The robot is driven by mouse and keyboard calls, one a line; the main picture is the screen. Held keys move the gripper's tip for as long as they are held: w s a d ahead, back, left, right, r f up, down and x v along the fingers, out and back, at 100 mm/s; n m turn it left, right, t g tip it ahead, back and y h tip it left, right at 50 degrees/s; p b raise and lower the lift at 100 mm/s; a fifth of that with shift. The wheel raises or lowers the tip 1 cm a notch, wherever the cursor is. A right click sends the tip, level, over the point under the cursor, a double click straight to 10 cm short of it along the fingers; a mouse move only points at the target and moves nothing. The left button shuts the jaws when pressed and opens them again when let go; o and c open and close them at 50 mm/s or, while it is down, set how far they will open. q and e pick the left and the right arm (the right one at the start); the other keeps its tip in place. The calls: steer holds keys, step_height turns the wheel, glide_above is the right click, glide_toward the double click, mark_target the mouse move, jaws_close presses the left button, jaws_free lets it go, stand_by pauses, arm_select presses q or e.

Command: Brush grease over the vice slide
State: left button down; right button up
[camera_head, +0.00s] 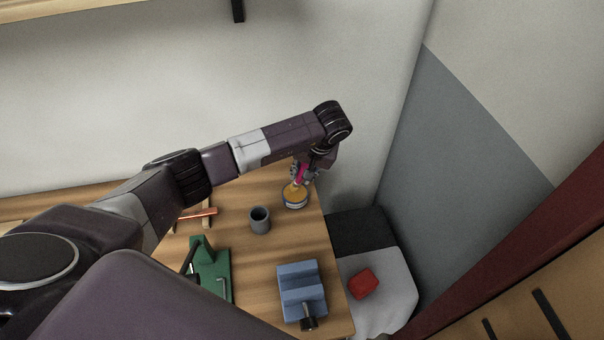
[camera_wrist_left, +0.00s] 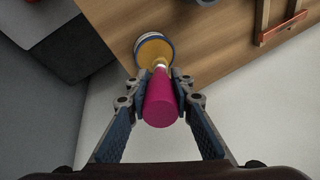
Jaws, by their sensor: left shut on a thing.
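My left gripper (camera_head: 303,172) is shut on the magenta handle of a brush (camera_wrist_left: 160,102), at the far right corner of the table. The brush points down at a round tin (camera_head: 295,203) with yellow grease inside. In the left wrist view its head reaches over the tin (camera_wrist_left: 144,38); I cannot tell how deep the tip sits. The blue vice (camera_head: 298,278) with a dark screw handle stands at the table's near right edge, apart from the gripper. My right gripper is not in view.
A grey cup (camera_head: 260,219) stands left of the tin. A green fixture (camera_head: 212,278) with a black lever is left of the vice. A wooden rack with a red bar (camera_head: 198,214) lies behind it. A red object (camera_head: 363,283) rests on a grey-topped seat beyond the table's right edge.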

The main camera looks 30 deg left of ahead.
arm_select(q)
steer(key=shift+f+b, duration=0.5)
steer(key=shift+f, duration=0.05)
stand_by(0.4)
steer(key=shift+f, duration=0.1)
stand_by(1.2)
steer(key=shift+r+p, duration=0.5)
steer(key=shift+r, duration=0.45)
steer(key=shift+r+p, duration=1.45)
steer(key=shift+r, duration=1.2)
